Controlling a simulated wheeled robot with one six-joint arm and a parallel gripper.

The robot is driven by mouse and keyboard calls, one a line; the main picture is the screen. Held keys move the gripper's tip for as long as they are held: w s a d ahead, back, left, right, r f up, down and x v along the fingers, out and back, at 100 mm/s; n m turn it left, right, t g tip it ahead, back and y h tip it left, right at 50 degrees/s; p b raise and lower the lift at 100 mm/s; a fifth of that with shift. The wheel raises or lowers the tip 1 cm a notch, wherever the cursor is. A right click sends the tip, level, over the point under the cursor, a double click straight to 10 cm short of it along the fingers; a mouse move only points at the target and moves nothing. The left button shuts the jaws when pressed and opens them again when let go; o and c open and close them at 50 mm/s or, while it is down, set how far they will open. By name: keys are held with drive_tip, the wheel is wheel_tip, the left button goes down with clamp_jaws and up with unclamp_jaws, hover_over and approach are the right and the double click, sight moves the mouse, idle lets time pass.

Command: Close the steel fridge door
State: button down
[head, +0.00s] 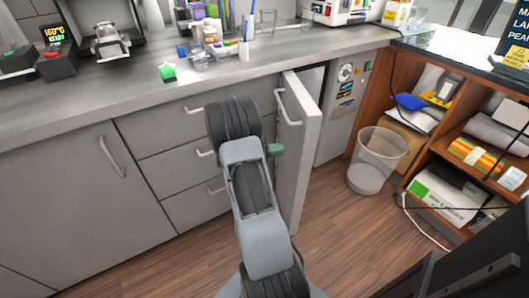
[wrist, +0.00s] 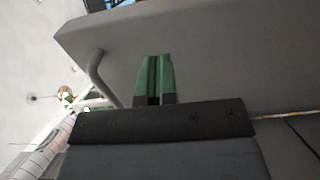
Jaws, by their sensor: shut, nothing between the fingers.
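The steel fridge door (head: 303,150) stands open in the head view, sticking out from the counter front, with its opening on the right. Its curved handle (head: 287,107) is on the face turned left. My gripper (head: 277,149) is beside that face, below the handle, with green fingers shut and empty. In the wrist view, the shut fingers (wrist: 155,80) point at the grey door panel (wrist: 215,50), and the handle (wrist: 98,75) is left of them. I cannot tell whether the fingertips touch the door. My arm hides part of the drawers.
Grey drawers (head: 175,165) and a cabinet (head: 70,190) lie left of the door. Some floor between door and bin is clear.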

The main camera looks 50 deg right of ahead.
sight(300, 147)
drive_tip(key=shift+x, duration=2.8)
